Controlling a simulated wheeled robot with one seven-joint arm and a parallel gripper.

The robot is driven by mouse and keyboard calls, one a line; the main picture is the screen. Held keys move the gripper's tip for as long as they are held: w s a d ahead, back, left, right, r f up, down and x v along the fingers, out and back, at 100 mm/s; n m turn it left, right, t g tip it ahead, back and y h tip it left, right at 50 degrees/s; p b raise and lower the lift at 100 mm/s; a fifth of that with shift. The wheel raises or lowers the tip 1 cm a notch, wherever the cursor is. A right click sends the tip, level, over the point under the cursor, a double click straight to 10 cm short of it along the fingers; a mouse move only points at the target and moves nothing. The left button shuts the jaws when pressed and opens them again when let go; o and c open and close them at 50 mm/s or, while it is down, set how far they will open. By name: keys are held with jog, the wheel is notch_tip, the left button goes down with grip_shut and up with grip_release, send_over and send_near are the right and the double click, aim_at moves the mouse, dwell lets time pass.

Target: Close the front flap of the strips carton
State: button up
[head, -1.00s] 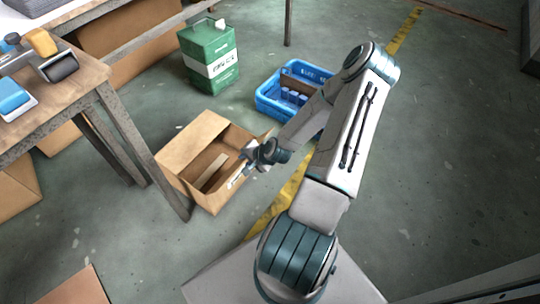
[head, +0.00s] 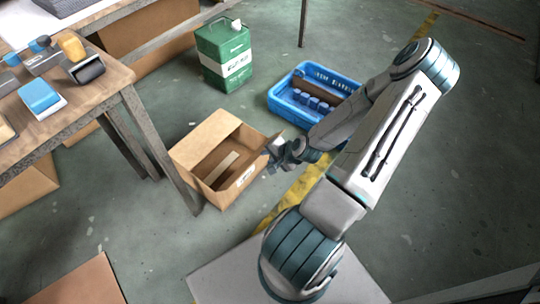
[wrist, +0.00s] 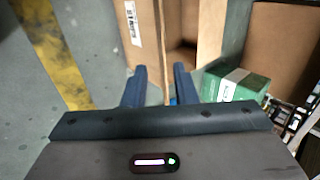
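The open cardboard carton (head: 211,193) stands on the floor left of my gripper (head: 273,159) in the head view. A pale strip (head: 222,166) shows inside it. One flap (head: 205,137) stands up at the back left, and a labelled panel (head: 246,176) leans outward on the gripper's side. In the wrist view, my gripper (wrist: 160,70) is open, its two dark fingers apart. The edge of a labelled carton panel (wrist: 141,42) runs between them. I cannot tell whether either finger touches it.
A blue crate (head: 283,107) with small items stands behind my arm. A green canister (head: 224,72) stands behind the carton. A workbench (head: 115,82) with its legs is close on the left. Floor with a yellow line (head: 272,207) is clear at the right.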

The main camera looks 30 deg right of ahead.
jog(key=c, duration=0.4)
jog(key=s+f+g, duration=0.1)
jog(key=s+f, duration=0.1)
jog(key=s, duration=0.1)
jog(key=s+a+f+m+g+y, duration=0.1)
jog(key=s+f, duration=0.1)
jog(key=s+f+m+g, duration=0.1)
jog(key=s+f+g, duration=0.1)
jog(key=s, duration=0.1)
jog(key=shift+s+a+f+y, duration=0.15)
jog(key=shift+s+f+y, duration=0.15)
jog(key=shift+y, duration=0.1)
grip_shut()
jog(key=s+a+m+y+b, duration=0.1)
jog(key=s+a+m+y, duration=0.5)
jog(key=m+y, duration=0.1)
jog(key=w+d+m+t+h, duration=0.2)
jog(key=d+m+t+h, duration=0.15)
jog(key=d+t, duration=0.25)
jog(key=w+d+m+t+h, duration=0.2)
jog(key=w+d+m+t, duration=0.1)
jog(key=d+m+t, duration=0.25)
jog(key=d+r+b+x, duration=0.1)
jog(key=b+x, duration=0.3)
jog(key=x, duration=0.8)
jog(key=shift+w+r+h+b, duration=0.35)
jog(key=shift+w+r+b, duration=0.05)
jog(key=shift+w+r, duration=0.15)
